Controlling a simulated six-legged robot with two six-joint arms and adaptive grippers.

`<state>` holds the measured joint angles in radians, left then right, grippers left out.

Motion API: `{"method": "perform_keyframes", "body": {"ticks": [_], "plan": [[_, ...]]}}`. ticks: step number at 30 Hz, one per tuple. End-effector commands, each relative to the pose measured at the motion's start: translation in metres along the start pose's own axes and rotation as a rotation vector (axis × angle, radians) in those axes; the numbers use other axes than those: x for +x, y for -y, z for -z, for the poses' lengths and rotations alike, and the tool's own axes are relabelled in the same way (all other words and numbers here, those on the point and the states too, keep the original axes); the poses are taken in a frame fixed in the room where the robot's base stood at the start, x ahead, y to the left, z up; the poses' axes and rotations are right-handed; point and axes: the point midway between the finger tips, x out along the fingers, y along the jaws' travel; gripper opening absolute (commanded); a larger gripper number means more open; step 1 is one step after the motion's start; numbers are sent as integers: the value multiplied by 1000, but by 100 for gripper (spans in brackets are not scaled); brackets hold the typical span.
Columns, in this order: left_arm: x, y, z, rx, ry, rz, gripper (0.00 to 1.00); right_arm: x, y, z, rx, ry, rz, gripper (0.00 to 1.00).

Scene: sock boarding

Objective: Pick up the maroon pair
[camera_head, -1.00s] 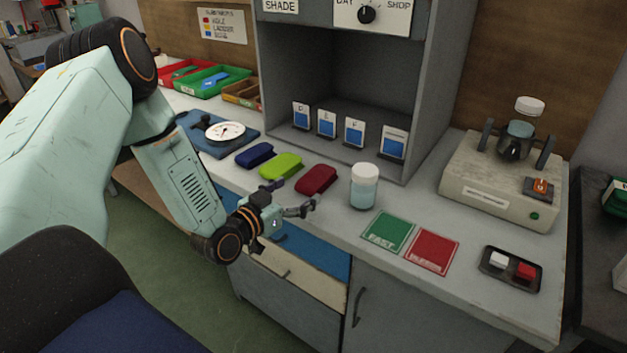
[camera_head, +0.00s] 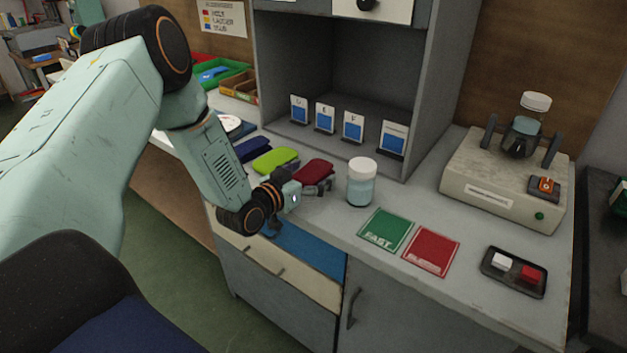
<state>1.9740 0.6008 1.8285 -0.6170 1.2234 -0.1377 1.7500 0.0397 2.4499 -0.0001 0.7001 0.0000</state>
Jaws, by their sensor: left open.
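The maroon pair (camera_head: 316,171) is a rounded folded bundle lying on the bench, at the right end of a row with a lime green pair (camera_head: 276,160) and a navy pair (camera_head: 252,149). My left gripper (camera_head: 311,185) is open at the near side of the maroon pair. Its fingers overlap the lower edge of the pair in the picture, and I cannot tell whether they touch it. The far finger is partly hidden. My right gripper is out of view.
A capped jar (camera_head: 361,184) stands close to the right of the maroon pair. Green (camera_head: 385,229) and red (camera_head: 431,251) cards lie on the bench. A switch tray (camera_head: 513,271) and a beige device (camera_head: 500,195) are further right. A grey booth (camera_head: 425,95) stands behind.

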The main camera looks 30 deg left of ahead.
Motion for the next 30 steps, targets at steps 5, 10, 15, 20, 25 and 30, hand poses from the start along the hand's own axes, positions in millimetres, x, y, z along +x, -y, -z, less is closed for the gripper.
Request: {"method": "perform_keyframes", "body": {"ticks": [5, 10, 15, 20, 25, 30], "plan": [[7, -1, 0, -1, 0, 1, 87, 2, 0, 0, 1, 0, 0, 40], [8, -2, 1, -1, 0, 1, 85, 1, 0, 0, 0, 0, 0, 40], [8, -2, 1, -1, 0, 0, 70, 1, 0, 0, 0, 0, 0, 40], [8, -2, 1, -1, 0, 1, 57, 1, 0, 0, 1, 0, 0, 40], [7, -2, 0, -1, 1, 1, 42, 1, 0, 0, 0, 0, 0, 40], [7, -2, -1, -2, 3, 1, 28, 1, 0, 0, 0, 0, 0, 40]]}}
